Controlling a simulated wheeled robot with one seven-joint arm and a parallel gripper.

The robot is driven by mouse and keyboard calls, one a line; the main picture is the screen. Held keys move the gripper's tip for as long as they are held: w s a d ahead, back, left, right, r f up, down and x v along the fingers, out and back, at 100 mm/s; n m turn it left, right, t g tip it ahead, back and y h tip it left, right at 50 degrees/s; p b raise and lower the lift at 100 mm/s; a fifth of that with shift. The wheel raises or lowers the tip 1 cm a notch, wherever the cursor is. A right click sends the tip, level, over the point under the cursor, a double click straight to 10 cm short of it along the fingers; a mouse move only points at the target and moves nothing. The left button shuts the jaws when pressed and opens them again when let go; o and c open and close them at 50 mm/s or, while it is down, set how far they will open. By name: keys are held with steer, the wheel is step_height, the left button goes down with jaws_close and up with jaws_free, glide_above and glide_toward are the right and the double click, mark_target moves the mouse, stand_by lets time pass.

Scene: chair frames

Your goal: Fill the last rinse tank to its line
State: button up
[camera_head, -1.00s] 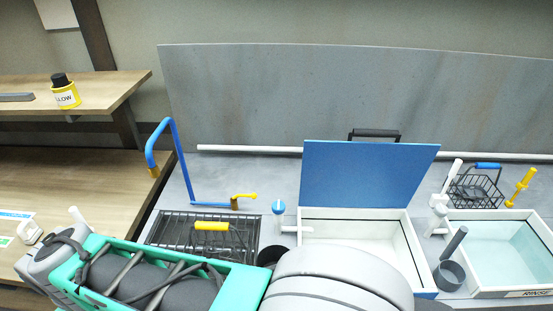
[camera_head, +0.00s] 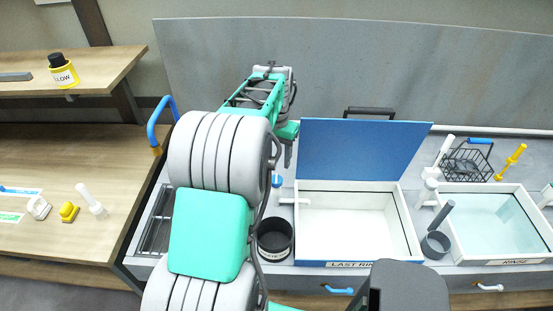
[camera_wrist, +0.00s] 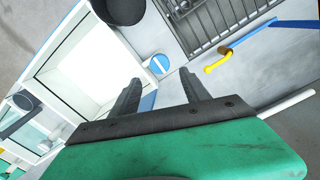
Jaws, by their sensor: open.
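The last rinse tank (camera_head: 409,222) is a white box with its blue lid (camera_head: 365,150) standing open. Its inside looks white, with no tinted water visible; it also shows in the wrist view (camera_wrist: 48,75). A round blue-and-white knob (camera_head: 277,181) sits at its left side and appears in the wrist view (camera_wrist: 158,64) beyond my fingers. A blue pipe (camera_head: 160,112) with a yellow end, seen in the wrist view (camera_wrist: 215,65), stands over the draining rack. My gripper (camera_wrist: 160,88) is open and empty, above the counter near the knob; in the head view (camera_head: 289,150) it is partly hidden.
A black cup (camera_head: 275,240) stands left of the tank. The neighbouring rinse tank (camera_head: 490,220) holds pale blue water, with a wire basket (camera_head: 467,162) behind it. The draining rack (camera_head: 155,222) is mostly behind my arm. A wooden bench (camera_head: 70,165) is at left.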

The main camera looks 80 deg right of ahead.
mark_target(276, 178)
step_height(276, 178, down, 9)
steer(key=b, duration=0.6)
steer(key=shift+f, duration=0.1)
steer(key=shift+r, duration=0.2)
steer(key=shift+c, duration=0.5)
steer(key=c, duration=0.7)
steer(key=shift+o, duration=0.2)
